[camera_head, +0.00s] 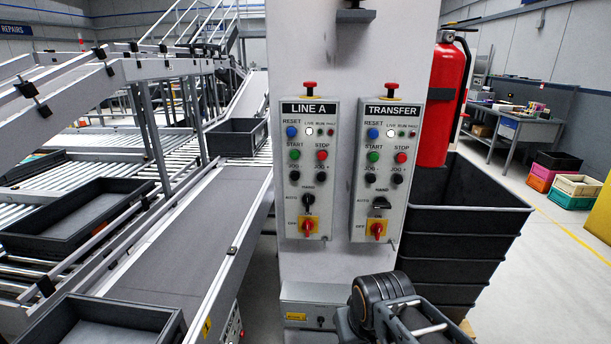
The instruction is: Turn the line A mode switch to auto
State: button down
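The LINE A panel (307,148) is a light grey box on the left of the white column. Its mode switch (308,200) is a small black knob, with AUTO marked to its left and HAND above it. The knob looks roughly upright, toward HAND, but its exact pointing is too small to be sure of. My gripper (420,322) seems to be part of the dark and grey assembly at the bottom edge, below and right of the panel and apart from it. I cannot make out its fingertips.
The TRANSFER panel (386,150) stands close on the right, with a similar black knob (381,203). A red rotary switch (307,225) is just below the LINE A knob. A fire extinguisher (442,100) and stacked dark crates (465,205) are right; a conveyor (190,240) runs left.

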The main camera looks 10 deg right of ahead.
aim_at(308, 200)
jog(key=z, duration=0.2)
jog(key=i, duration=0.35)
jog(key=u, duration=1.65)
